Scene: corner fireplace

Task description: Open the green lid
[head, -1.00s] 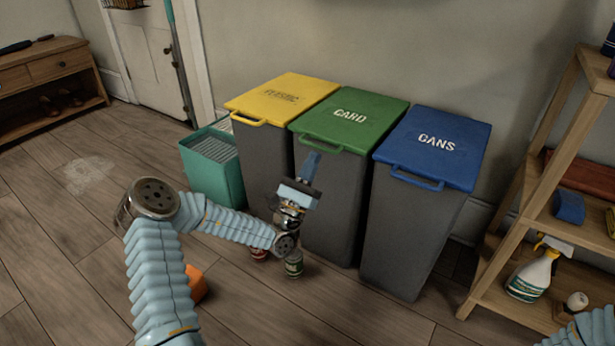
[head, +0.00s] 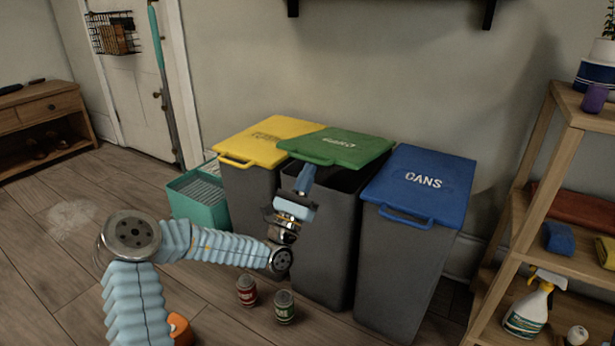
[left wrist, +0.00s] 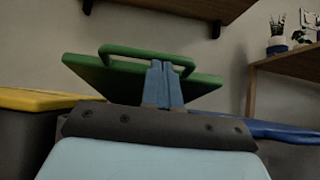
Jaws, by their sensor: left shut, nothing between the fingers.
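The green lid (head: 340,148) marked CARD is tilted up at its front edge, with a dark gap between it and the grey bin (head: 325,235) below. In the left wrist view the raised lid (left wrist: 90,72) and its loop handle (left wrist: 140,50) stand just beyond my fingers. My left gripper (head: 306,178) is shut with nothing between its fingers, its tips at the underside of the lid's front edge by the handle. It also shows in the left wrist view (left wrist: 163,85). My right gripper is out of view.
The yellow-lidded bin (head: 268,138) stands close on the left and the blue-lidded CANS bin (head: 425,187) on the right. Two cans (head: 284,306) stand on the floor in front. A wooden shelf (head: 500,285) is at the right, a teal box (head: 197,205) at the left.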

